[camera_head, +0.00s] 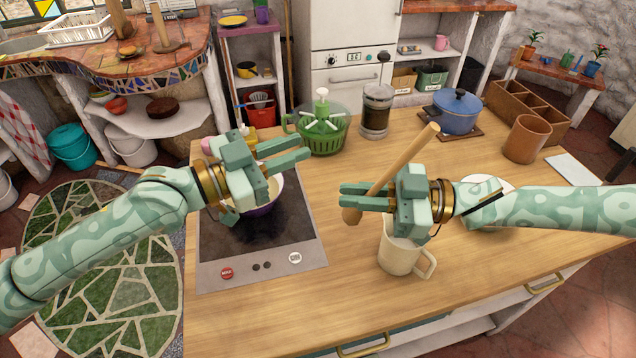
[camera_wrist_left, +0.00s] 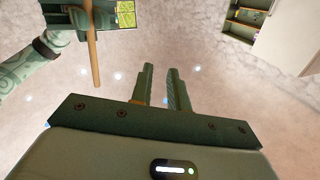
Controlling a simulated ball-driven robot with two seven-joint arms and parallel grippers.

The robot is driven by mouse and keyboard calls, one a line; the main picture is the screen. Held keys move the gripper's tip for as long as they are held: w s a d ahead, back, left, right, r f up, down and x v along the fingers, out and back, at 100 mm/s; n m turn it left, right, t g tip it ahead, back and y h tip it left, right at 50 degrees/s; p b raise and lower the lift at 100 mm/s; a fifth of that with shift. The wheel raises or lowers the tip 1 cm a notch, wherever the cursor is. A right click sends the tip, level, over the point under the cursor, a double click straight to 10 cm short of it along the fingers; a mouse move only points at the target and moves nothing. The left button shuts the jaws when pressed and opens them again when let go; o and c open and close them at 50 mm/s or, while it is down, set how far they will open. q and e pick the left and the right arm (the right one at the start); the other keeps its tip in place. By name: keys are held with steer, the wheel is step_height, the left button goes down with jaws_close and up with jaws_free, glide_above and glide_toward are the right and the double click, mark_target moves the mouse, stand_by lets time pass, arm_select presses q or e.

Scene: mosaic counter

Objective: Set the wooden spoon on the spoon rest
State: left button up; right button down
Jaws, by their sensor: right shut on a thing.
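The wooden spoon (camera_head: 408,158) is held tilted above the counter, handle end up to the right and bowl end down to the left. My right gripper (camera_head: 344,195) is shut on it, over the cream mug. The spoon also shows in the left wrist view (camera_wrist_left: 95,58), in the right gripper. My left gripper (camera_head: 305,149) is open and empty above the cooktop; its spread fingers show in the left wrist view (camera_wrist_left: 162,80). I cannot make out a spoon rest for certain. A pale round dish (camera_head: 487,186) is partly hidden behind my right arm.
A cream mug (camera_head: 398,258) stands below the right gripper. A pan (camera_head: 265,208) sits on the cooktop (camera_head: 265,245), partly behind the left gripper. A green spinner (camera_head: 322,135), French press (camera_head: 376,112), blue pot (camera_head: 456,112) and brown cup (camera_head: 525,140) stand behind. The front right counter is clear.

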mark_target(387, 172)
arm_select(q)
steer(key=s+d+m+g+h, duration=0.1)
steer(key=s+d+m+g, duration=0.3)
steer(key=s, duration=0.4)
steer(key=shift+n, duration=0.3)
steer(key=x, duration=0.4)
steer(key=r+x, duration=0.1)
steer(key=x, duration=0.7)
steer(key=shift+s+d+r, duration=0.1)
steer(key=shift+d+r, duration=0.05)
steer(key=shift+d, duration=0.2)
jaws_close()
arm_select(e)
steer(key=c, duration=1.4)
jaws_free()
